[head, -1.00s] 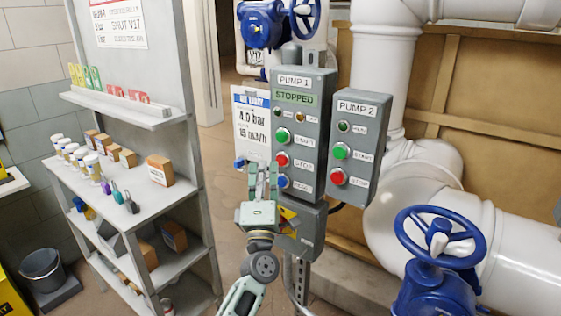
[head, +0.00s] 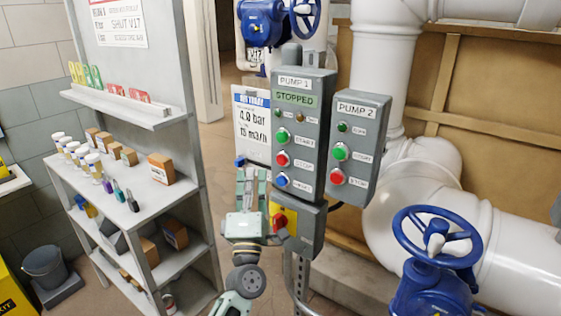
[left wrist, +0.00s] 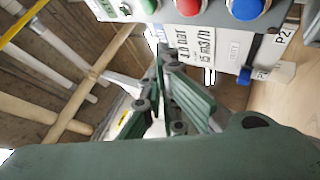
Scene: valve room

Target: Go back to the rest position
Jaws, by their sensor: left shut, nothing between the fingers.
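My left gripper (head: 251,174) is shut and empty. It points up in front of the grey PUMP 1 box (head: 318,112), at the left of its lower part. The box display reads STOPPED, above green, red and blue buttons. Whether the gripper touches anything is hard to tell, but a gap shows beside the blue button (head: 282,180). In the left wrist view its green fingers (left wrist: 168,58) are close together below the blue button (left wrist: 247,8) and red button (left wrist: 189,7). My right gripper is in neither view.
The PUMP 2 box (head: 356,145) stands right of PUMP 1. A red switch on a yellow plate (head: 290,213) sits just right of my left gripper. A shelf unit (head: 186,190) stands left, a blue valve wheel (head: 438,238) right. Some floor is clear between shelf and boxes.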

